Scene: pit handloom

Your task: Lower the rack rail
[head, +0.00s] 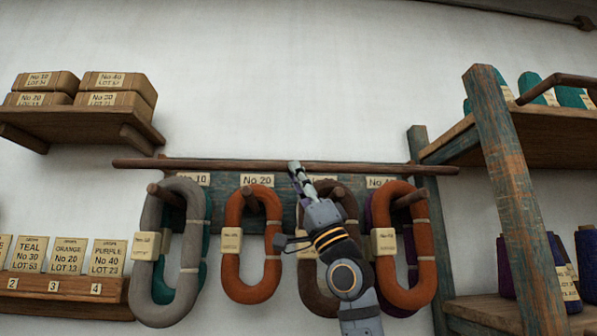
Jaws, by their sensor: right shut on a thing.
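The rack rail (220,164) is a long brown wooden rod in the head view. It runs nearly level across the top of the yarn rack, above the pegs and the number labels. My right gripper (296,170) reaches up from below and is shut on the rail near its middle. My right arm hides part of the rack and one hank behind it. My left gripper is not in view.
Hanks hang on pegs below the rail: grey (152,270), orange (235,275), brown (312,285) and another orange (417,270). Shelves with boxes (118,82) stand left, and a post (515,200) with cones stands right. The wall above is bare.

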